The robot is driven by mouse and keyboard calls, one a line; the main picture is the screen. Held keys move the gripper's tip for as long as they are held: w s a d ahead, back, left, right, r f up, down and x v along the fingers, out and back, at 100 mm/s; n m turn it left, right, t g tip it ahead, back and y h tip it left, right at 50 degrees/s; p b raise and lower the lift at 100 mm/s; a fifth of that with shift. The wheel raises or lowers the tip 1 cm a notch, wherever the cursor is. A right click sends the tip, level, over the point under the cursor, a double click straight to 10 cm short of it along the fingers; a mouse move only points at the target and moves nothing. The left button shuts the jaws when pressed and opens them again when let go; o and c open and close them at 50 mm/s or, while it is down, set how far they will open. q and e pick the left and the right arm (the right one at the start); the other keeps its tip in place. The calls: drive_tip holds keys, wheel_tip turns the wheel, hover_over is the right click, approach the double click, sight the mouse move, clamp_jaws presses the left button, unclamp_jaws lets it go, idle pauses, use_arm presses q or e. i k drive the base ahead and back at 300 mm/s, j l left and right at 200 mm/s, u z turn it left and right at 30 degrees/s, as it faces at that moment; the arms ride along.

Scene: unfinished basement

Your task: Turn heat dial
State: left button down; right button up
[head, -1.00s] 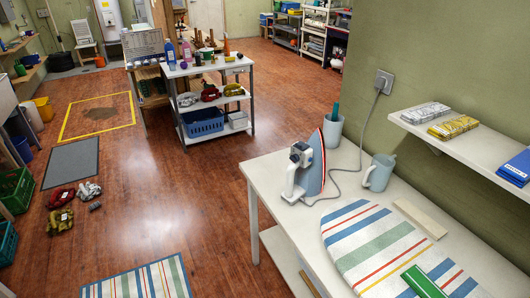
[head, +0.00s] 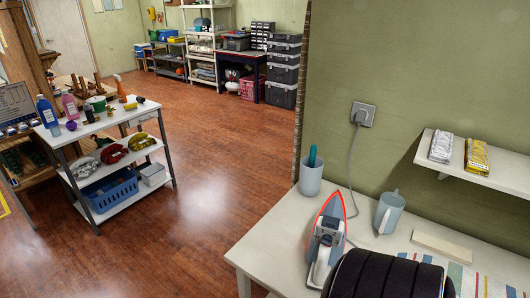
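The iron (head: 324,252) stands on its heel on the white table, its pointed red-edged tip up. Its white and grey body and handle face me, and its cord runs up to the wall socket (head: 363,115). I cannot make out the heat dial at this size. A black ribbed part of my arm covers the table's front, just right of the iron and overlapping its lower right side in the picture. Neither gripper's fingers show.
The white table (head: 262,246) also holds a grey cup (head: 310,180) with a teal item, a light blue mug (head: 388,212), a pale wooden strip (head: 440,246) and a mostly hidden striped cloth (head: 487,285). A wall shelf (head: 490,172) juts out at right. A loaded cart (head: 105,140) stands left; open floor lies between.

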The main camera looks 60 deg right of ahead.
sight(326, 240)
drive_tip(key=i+j+z, duration=0.1)
drive_tip(key=i+z, duration=0.2)
drive_tip(key=i+j+z, duration=0.15)
drive_tip(key=i+z, duration=0.4)
drive_tip(key=z, duration=0.3)
drive_tip(key=i+j+z, duration=0.15)
drive_tip(key=z, duration=0.3)
drive_tip(key=i+j+z, duration=0.15)
drive_tip(key=z, duration=0.35)
drive_tip(key=i+j+z, duration=0.1)
drive_tip(key=z, duration=0.4)
drive_tip(key=j, duration=0.1)
